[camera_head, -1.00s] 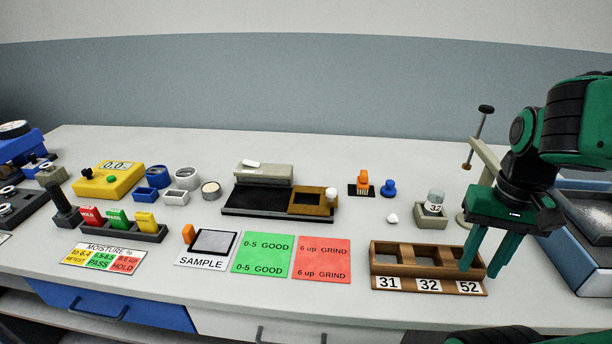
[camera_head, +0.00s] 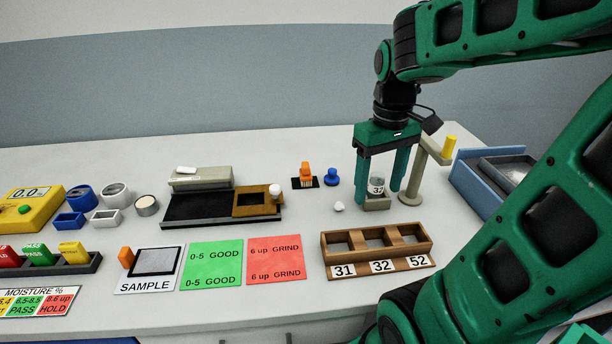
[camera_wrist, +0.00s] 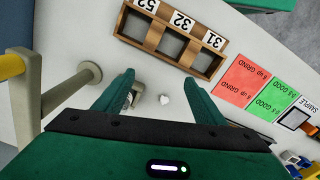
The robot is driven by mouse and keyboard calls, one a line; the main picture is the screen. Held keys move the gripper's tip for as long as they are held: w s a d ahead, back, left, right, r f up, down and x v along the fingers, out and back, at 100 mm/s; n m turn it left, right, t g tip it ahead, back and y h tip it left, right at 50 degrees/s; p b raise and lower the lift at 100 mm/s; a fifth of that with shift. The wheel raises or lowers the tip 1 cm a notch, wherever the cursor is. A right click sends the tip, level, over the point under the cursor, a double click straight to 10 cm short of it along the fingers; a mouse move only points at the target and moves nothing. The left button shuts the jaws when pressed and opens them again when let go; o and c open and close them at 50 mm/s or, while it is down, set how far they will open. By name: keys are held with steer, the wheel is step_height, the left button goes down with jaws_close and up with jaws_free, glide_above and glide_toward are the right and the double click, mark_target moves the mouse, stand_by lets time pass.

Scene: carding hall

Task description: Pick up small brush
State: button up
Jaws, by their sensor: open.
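A small orange piece (camera_head: 306,170) stands on a black pad (camera_head: 297,184) at the back middle of the bench and looks most like the small brush; its bristles are too small to make out. My gripper (camera_head: 380,194) is to its right, pointing down, with its two green fingers apart on either side of a small jar marked 32 (camera_head: 377,184) in a grey holder. I cannot tell whether the fingers touch the jar or holder. The wrist view shows the open fingers (camera_wrist: 160,82), with the holder partly hidden by one finger. The orange piece is not visible there.
A blue knob-like piece (camera_head: 332,177) stands between the orange piece and my gripper. A white lump (camera_head: 339,207) lies in front. A wooden rack (camera_head: 377,258) is nearer the front edge. A grey post with a yellow-tipped arm (camera_head: 418,172) stands close right of my gripper.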

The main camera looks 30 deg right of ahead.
steer(key=w+r+n, duration=0.2)
steer(key=w+n, duration=0.5)
steer(key=w, duration=0.6)
steer(key=n, duration=0.7)
glide_above(306, 164)
steer(key=shift+s+d+f, duration=0.1)
steer(key=shift+s+f, duration=0.1)
steer(key=shift+f, duration=0.5)
steer(key=shift+w+f, duration=0.2)
steer(key=shift+f, duration=0.05)
steer(key=shift+a+f, duration=0.2)
steer(key=shift+f, duration=4.95)
steer(key=c, duration=1.3)
steer(key=shift+o, duration=0.2)
steer(key=shift+r, duration=0.15)
